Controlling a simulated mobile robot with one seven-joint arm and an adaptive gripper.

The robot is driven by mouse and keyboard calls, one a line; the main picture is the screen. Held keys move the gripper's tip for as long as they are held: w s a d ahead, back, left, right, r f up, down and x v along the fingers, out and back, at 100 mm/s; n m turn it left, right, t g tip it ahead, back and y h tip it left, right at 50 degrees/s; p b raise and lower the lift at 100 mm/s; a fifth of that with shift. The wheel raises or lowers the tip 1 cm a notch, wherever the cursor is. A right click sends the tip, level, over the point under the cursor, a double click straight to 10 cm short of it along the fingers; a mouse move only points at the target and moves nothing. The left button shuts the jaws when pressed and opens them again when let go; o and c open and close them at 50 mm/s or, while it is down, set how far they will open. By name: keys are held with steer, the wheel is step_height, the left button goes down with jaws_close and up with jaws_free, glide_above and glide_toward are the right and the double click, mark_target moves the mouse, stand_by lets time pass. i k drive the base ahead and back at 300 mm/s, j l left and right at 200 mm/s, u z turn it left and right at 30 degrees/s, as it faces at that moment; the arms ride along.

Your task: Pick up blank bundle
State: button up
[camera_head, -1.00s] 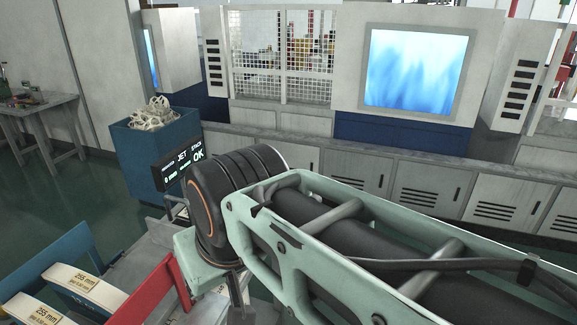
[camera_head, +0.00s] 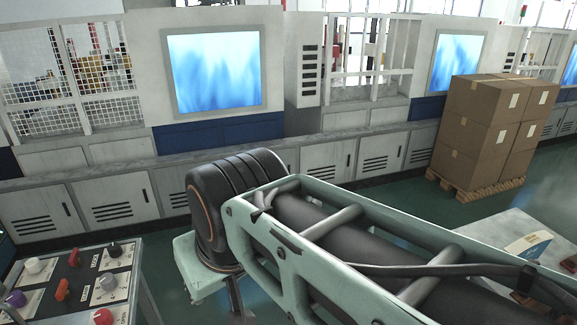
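A flat pale item (camera_head: 528,245) with a tan band and a blue patch lies on a light grey table top at the right edge. It may be a blank bundle, but I cannot tell for sure. No other possible bundle shows in the head view. My arm crosses the lower middle and right of the picture, and its lower part runs out of the frame. My gripper is not in view, so what it holds is hidden.
A control panel (camera_head: 78,284) with knobs and buttons stands at the lower left. The light grey table (camera_head: 490,232) is at the right. Cardboard boxes (camera_head: 490,135) stand stacked on a wooden pallet (camera_head: 475,190). Grey machine cabinets (camera_head: 325,163) line the back. Green floor (camera_head: 410,210) is clear before them.

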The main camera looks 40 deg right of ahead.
mark_target(532, 245)
steer(key=z, duration=3)
steer(key=u, duration=0.65)
steer(key=i+l+u, duration=0.2)
steer(key=u, duration=0.15)
steer(key=i+l+u, duration=0.1)
steer(key=l+u, duration=0.3)
steer(key=i+l+u, duration=0.1)
steer(key=l, duration=0.3)
steer(key=i+l+u, duration=0.1)
steer(key=l, duration=0.25)
steer(key=k+l, duration=0.1)
steer(key=l, duration=0.15)
steer(key=k+j, duration=0.4)
steer(key=j, duration=0.25)
steer(key=i+z, duration=0.05)
